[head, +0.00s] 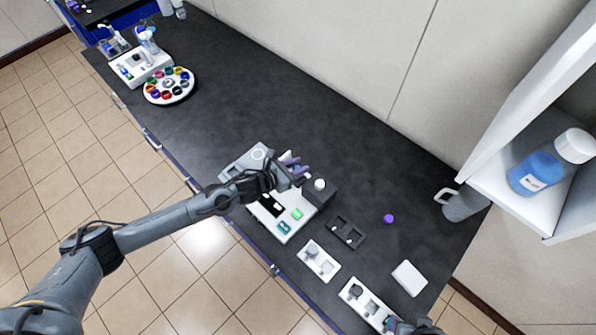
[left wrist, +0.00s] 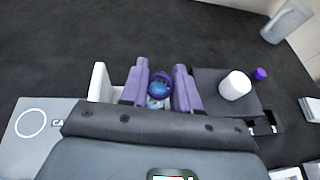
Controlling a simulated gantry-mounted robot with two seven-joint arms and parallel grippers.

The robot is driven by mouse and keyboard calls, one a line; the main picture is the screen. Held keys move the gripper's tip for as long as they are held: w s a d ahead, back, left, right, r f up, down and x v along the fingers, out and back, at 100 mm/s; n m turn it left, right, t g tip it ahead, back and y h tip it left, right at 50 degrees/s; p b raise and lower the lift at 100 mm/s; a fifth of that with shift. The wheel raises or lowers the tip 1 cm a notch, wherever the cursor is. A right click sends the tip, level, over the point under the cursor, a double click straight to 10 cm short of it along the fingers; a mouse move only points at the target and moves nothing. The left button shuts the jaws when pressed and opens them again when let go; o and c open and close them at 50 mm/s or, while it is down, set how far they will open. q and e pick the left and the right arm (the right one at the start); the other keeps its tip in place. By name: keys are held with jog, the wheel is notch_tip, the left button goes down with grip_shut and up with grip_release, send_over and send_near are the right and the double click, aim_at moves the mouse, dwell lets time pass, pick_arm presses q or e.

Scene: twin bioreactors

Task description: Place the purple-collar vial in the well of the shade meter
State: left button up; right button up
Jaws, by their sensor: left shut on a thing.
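My left gripper (head: 290,164) has purple fingers and is shut on the purple-collar vial. In the left wrist view the vial (left wrist: 158,86) shows between the fingertips (left wrist: 160,88), with a purple ring around a blue top; its lower part is hidden. The gripper is over the shade meter, which I take to be the pale device (head: 280,228) with a small green display; the arm covers part of it. I cannot make out its well or whether the vial touches it. A grey shape at the bottom edge of the head view seems to be my right gripper (head: 408,327), mostly cut off.
A dark block with a white knob (head: 320,184) stands right beside the left gripper. A purple cap (head: 389,218) lies on the dark counter (head: 340,130). A dark tray (head: 347,231), white holders (head: 319,260) and a white pad (head: 409,278) are to the right. A round carousel (head: 169,86) is far left.

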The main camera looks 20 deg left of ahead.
pick_arm(q)
jog(key=shift+w+f, duration=0.25)
jog(key=shift+w, duration=0.05)
jog(key=shift+f, duration=1.9)
pick_arm(e)
jog(key=shift+d+r, duration=0.1)
jog(key=shift+d, duration=0.05)
pick_arm(q)
jog(key=shift+f, duration=0.15)
jog(key=o, duration=1)
